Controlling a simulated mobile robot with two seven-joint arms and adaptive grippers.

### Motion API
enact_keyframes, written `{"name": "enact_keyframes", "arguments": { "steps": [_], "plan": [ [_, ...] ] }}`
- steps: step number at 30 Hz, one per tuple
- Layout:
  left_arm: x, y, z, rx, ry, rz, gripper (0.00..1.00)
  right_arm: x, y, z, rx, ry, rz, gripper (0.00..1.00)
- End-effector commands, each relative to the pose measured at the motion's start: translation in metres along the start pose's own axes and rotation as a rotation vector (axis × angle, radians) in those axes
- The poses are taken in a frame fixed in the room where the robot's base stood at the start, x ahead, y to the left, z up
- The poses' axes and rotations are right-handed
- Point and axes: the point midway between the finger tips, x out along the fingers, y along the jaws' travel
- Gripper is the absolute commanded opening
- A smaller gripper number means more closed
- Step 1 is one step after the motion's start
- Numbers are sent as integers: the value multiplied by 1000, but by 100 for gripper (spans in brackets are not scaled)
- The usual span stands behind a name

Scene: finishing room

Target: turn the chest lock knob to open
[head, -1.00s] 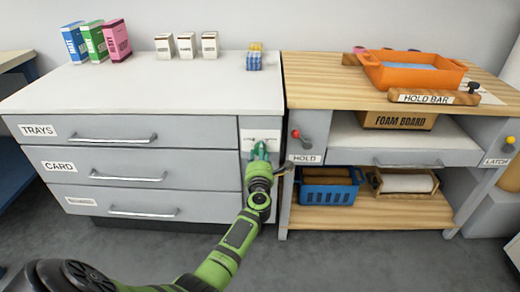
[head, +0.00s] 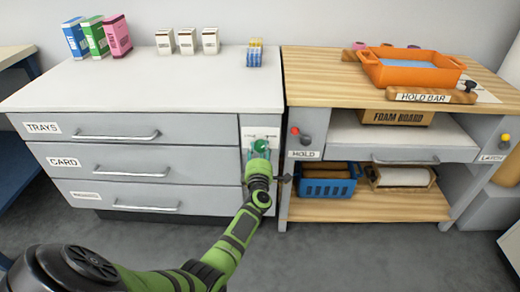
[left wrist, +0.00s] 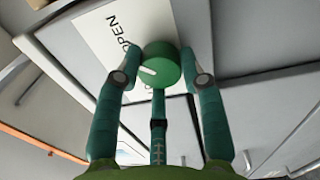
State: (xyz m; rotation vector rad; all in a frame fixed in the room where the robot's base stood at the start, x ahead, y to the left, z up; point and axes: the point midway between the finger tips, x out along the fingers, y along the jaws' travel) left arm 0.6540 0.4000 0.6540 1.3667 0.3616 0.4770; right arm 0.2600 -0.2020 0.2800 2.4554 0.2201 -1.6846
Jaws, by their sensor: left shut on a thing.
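The green lock knob (head: 261,145) is on the chest's narrow right panel, under a white label plate (head: 262,132). In the left wrist view the round green knob (left wrist: 160,63) has a white pointer line, and the plate (left wrist: 100,35) beside it reads OPEN. The line points to the left of the picture, roughly toward the plate's lettering; the rest of the lettering is partly hidden. My left gripper (head: 260,153) is shut on the knob, its teal fingers around the knob's sides. My right gripper is in neither view.
The grey chest (head: 160,90) has three shut drawers labelled at the left, with boxes on top. A wood-topped bench (head: 310,70) stands close on the right, carrying an orange tray (head: 372,70). Its red-knobbed lever (head: 295,131) is near my wrist. Grey floor is free in front.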

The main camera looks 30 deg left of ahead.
Motion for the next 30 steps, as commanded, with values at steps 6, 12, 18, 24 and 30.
{"name": "enact_keyframes", "arguments": {
  "steps": [6, 12, 18, 24, 30],
  "plan": [
    [1, 2, 3, 29, -6, 3, 8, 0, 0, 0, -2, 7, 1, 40],
    [1, 2, 3, 33, -6, 3, 8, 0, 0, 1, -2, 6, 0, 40],
    [1, 2, 3, 33, -6, 3, 48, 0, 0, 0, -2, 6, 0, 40],
    [0, 1, 2, 32, -4, 2, 64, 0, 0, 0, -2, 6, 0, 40],
    [-1, 0, 1, 31, -3, 0, 64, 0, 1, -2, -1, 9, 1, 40]
  ]
}}
